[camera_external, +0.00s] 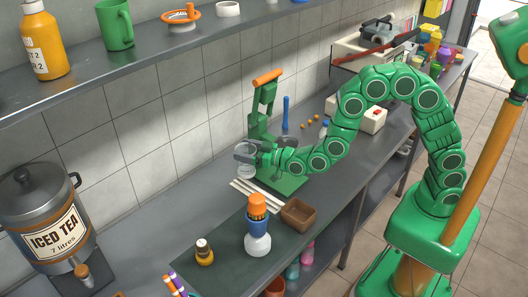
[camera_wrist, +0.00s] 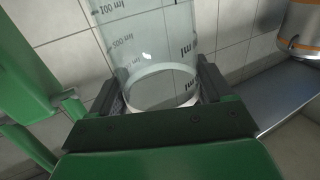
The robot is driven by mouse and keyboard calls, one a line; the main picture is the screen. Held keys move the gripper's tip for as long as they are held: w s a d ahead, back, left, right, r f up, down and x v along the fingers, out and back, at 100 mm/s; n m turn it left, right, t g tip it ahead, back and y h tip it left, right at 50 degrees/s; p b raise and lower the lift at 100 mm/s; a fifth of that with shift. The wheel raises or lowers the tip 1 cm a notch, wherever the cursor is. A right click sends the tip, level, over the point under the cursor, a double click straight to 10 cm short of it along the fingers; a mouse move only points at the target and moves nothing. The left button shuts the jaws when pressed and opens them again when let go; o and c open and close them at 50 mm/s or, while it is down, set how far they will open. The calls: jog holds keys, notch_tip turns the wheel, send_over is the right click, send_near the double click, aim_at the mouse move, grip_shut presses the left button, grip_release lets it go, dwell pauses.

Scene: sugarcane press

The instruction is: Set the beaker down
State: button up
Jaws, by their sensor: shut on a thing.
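The beaker (camera_wrist: 150,40) is clear glass with dark volume marks. In the wrist view it stands between the two dark fingers of my gripper (camera_wrist: 160,92), and its round end shows close to the jaws. My gripper is shut on it. In the external view my gripper (camera_external: 244,152) is in front of the tiled wall, beside the green press, and the beaker (camera_external: 246,174) shows only as a small pale shape there. I cannot tell how high it is above the counter.
The green press (camera_external: 265,100) with an orange handle stands right beside my gripper; white strips (camera_external: 258,196) lie in front. The counter (camera_external: 170,205) is clear to the left, up to the iced tea dispenser (camera_external: 48,220).

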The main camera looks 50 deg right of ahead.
jog(key=w+a+f, duration=0.5)
jog(key=w+f, duration=0.4)
jog(key=f, duration=0.2)
jog(key=shift+w+a+f, duration=0.35)
jog(key=shift+f, duration=0.05)
dwell(0.4)
jog(key=shift+f, duration=0.15)
jog(key=o, duration=1.2)
jog(key=shift+o, duration=0.2)
jog(key=s+d+r, duration=0.2)
jog(key=s+r, duration=0.2)
jog(key=r, duration=0.3)
jog(key=shift+s, duration=0.35)
